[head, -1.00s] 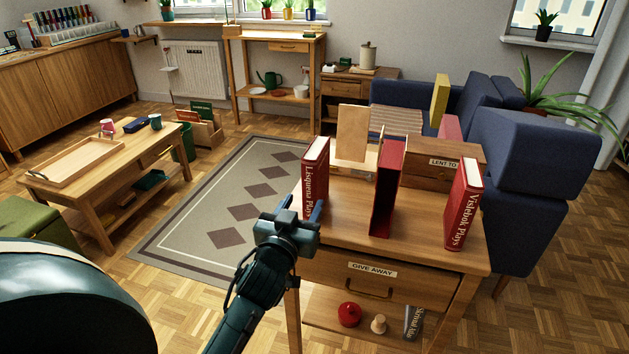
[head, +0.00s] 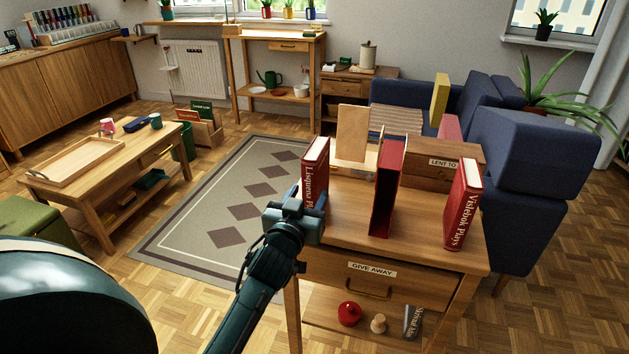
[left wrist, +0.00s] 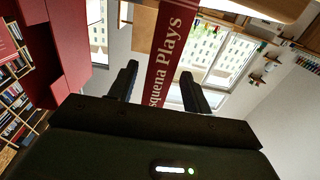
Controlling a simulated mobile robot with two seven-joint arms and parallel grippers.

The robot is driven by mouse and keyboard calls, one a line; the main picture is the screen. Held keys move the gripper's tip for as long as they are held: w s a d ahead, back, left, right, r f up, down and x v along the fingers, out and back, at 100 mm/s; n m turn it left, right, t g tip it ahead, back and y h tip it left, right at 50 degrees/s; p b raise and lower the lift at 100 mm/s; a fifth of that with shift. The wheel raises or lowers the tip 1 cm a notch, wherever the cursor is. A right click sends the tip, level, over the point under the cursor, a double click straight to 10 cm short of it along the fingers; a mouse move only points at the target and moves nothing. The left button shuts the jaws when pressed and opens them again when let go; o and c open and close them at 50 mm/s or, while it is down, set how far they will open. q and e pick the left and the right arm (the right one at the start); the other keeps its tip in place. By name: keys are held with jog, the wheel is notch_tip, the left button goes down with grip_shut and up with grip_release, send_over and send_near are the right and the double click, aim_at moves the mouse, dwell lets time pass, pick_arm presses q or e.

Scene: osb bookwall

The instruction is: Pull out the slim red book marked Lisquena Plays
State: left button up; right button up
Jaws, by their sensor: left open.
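The slim red book marked Lisquena Plays (head: 315,165) stands upright at the left end of the wooden table top (head: 345,215). My left gripper (head: 300,205) is at its spine and hides the lower part of the title. In the left wrist view the red spine (left wrist: 165,60) lies between the two fingers of my left gripper (left wrist: 160,85), with gaps showing on both sides. The gripper is open. My right gripper is not in view.
A dark red upright piece (head: 388,190) stands mid-table, and the red book Vislebok Plays (head: 463,205) stands at the right. Behind are a small drawer box (head: 440,170) and a wooden panel (head: 352,133). A drawer labelled GIVE AWAY (head: 350,278) is below.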

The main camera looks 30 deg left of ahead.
pick_arm(q)
jog(key=shift+x, duration=1.1)
jog(key=c, duration=1)
jog(key=shift+r, duration=0.2)
grip_shut()
jog(key=shift+r+p, duration=0.2)
jog(key=shift+p, duration=0.25)
